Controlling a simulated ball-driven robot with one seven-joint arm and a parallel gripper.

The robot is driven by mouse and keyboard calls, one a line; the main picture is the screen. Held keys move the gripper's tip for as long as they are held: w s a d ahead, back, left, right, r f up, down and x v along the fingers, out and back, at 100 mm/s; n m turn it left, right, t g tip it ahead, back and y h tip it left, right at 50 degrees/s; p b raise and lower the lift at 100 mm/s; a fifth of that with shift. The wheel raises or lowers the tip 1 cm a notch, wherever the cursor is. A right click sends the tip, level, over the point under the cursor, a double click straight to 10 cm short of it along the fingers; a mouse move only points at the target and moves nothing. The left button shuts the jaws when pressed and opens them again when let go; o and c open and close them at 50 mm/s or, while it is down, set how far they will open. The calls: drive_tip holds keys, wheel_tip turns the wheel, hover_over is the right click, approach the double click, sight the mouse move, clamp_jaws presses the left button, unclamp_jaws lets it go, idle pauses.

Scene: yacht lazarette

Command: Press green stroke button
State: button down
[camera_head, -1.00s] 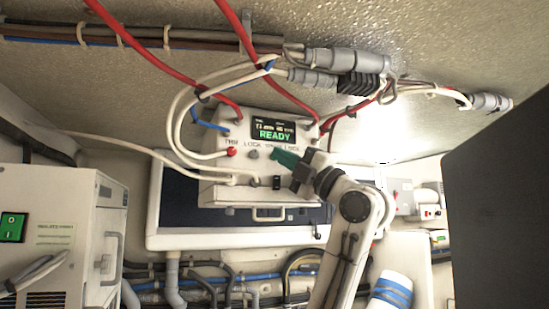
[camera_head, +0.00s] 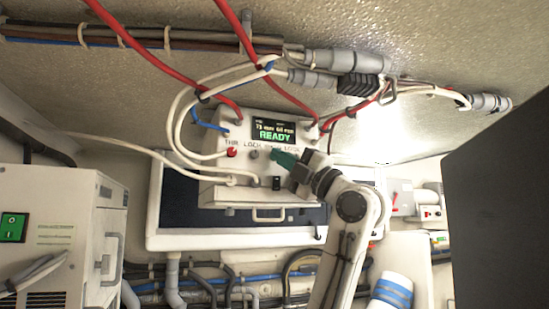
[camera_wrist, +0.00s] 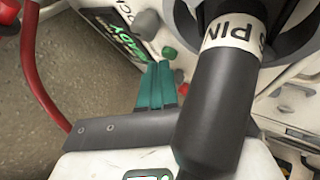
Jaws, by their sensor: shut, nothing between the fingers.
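A white control box (camera_head: 225,190) hangs under the ceiling with a lit display (camera_head: 273,130) reading READY in green. A red button (camera_head: 232,152) and a grey button (camera_head: 254,154) sit in a row below it. My gripper (camera_head: 275,158) is at the box face, right of the grey button, with its teal fingers shut and empty. In the wrist view the green button (camera_wrist: 169,52) shows just beyond the shut fingertips (camera_wrist: 158,66), beside the grey button (camera_wrist: 147,24). I cannot tell whether the fingertips touch it. In the head view my gripper seems to hide it.
A black cylinder (camera_wrist: 212,115) with a white label ending in "S PIN" stands close beside the fingers in the wrist view. Red cables (camera_head: 165,60) and white cables (camera_head: 182,110) loop around the box. A dark panel (camera_head: 500,200) fills the right side.

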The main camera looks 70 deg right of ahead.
drive_tip(key=shift+w+d+f, duration=0.15)
drive_tip(key=shift+w+d, duration=0.15)
idle(0.8)
drive_tip(key=shift+s+a+f+b, duration=0.25)
drive_tip(key=shift+s+b, duration=0.1)
drive_tip(key=shift+b, duration=0.1)
drive_tip(key=shift+s+a+r, duration=0.15)
drive_tip(key=shift+a+r, duration=0.05)
drive_tip(key=shift+a, duration=0.1)
drive_tip(key=shift+s+a+b, duration=0.65)
drive_tip(key=shift+s+a, duration=1)
drive_tip(key=shift+a, duration=0.25)
